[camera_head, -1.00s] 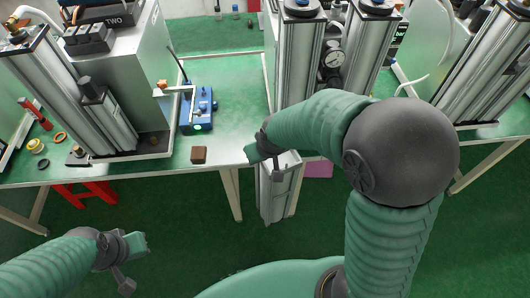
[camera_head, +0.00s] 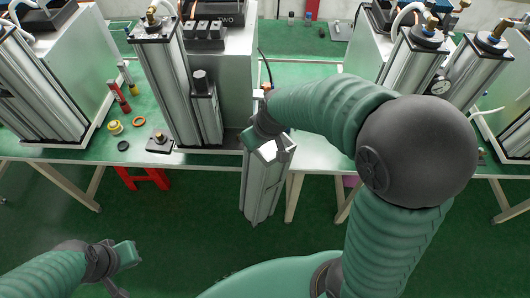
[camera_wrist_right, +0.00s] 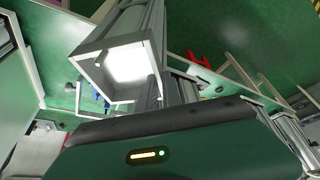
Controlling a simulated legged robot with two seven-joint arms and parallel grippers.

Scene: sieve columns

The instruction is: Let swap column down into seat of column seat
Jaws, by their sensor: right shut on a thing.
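My right gripper (camera_head: 263,128) is shut on the silver swap column (camera_head: 261,190). The column hangs nearly upright in front of the bench's front edge, apart from the floor as far as I can tell. In the right wrist view the column's square, bright end (camera_wrist_right: 126,64) fills the upper middle. A dark plate with a brass fitting (camera_head: 160,143) sits at the bench's front edge, left of the held column; I cannot tell whether it is the column seat. My left gripper (camera_head: 128,256) is low at the left, away from the bench; its jaw state is unclear.
A grey column unit (camera_head: 172,85) stands on the bench left of my right gripper. Another unit (camera_head: 35,95) stands further left, and tall columns (camera_head: 470,70) stand at right. An orange ring (camera_head: 138,122) and yellow cap (camera_head: 114,127) lie between the left units.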

